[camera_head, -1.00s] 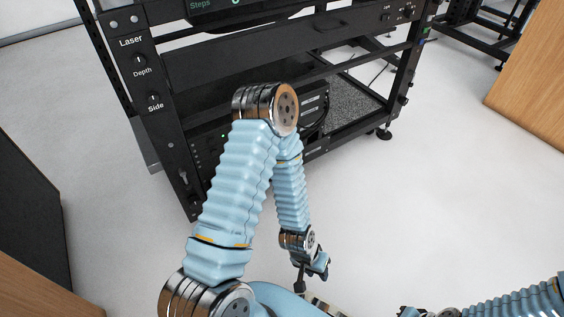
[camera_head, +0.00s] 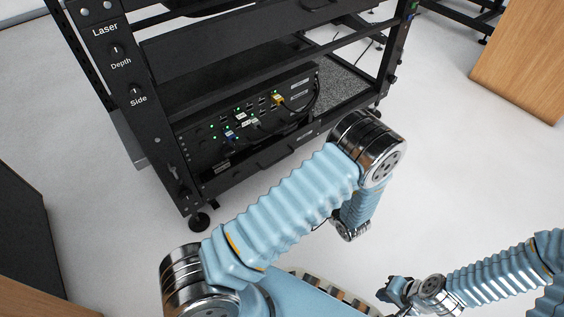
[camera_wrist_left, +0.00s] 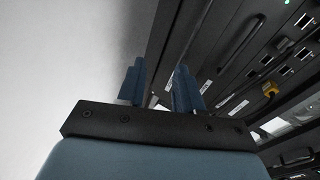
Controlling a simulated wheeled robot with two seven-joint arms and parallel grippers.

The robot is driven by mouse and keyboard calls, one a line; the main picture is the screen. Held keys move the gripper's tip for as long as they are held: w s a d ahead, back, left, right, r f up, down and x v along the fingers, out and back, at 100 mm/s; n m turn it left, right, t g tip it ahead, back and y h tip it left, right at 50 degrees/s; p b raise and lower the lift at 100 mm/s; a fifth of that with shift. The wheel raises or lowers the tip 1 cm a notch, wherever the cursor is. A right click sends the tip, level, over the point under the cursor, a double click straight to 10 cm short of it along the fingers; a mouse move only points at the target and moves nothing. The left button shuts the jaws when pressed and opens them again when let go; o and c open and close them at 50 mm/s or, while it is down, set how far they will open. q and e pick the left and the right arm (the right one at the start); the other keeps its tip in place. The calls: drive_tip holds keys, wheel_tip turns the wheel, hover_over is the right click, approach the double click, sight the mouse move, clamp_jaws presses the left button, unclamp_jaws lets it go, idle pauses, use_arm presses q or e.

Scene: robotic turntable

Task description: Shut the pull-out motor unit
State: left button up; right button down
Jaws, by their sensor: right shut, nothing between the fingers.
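The motor unit (camera_head: 225,142) is a black box with green lights, cables and a yellow plug, low in the black rack. A dark front bar with a handle (camera_head: 275,157) runs below it; how far it is pulled out is hard to tell. In the left wrist view the bar's handle (camera_wrist_left: 241,46) and the yellow plug (camera_wrist_left: 270,89) lie to the right of my left gripper (camera_wrist_left: 157,88). Its blue fingers are apart and empty. In the head view that gripper is largely hidden below my left forearm. My right gripper (camera_head: 388,289) is shut and empty at the lower right, away from the rack.
The rack (camera_head: 160,120) has knobs labelled Laser, Depth and Side on its left post. A speckled grey shelf surface (camera_head: 345,84) lies right of the unit. A wooden cabinet (camera_head: 530,62) stands at the upper right. Pale floor before the rack is clear.

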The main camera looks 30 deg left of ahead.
sight(280, 160)
use_arm(q)
drive_tip(key=w+a+y+b, duration=0.1)
drive_tip(key=a, duration=0.3)
drive_tip(key=w+a+b, duration=0.1)
drive_tip(key=a, duration=0.2)
drive_tip(key=w+a+y, duration=0.1)
drive_tip(key=w+a, duration=0.1)
drive_tip(key=a, duration=0.2)
drive_tip(key=shift+a+r+g+y+b, duration=0.2)
drive_tip(key=shift+a+g+y+b, duration=0.1)
drive_tip(key=shift+g+b, duration=0.1)
clamp_jaws()
idle(1.1)
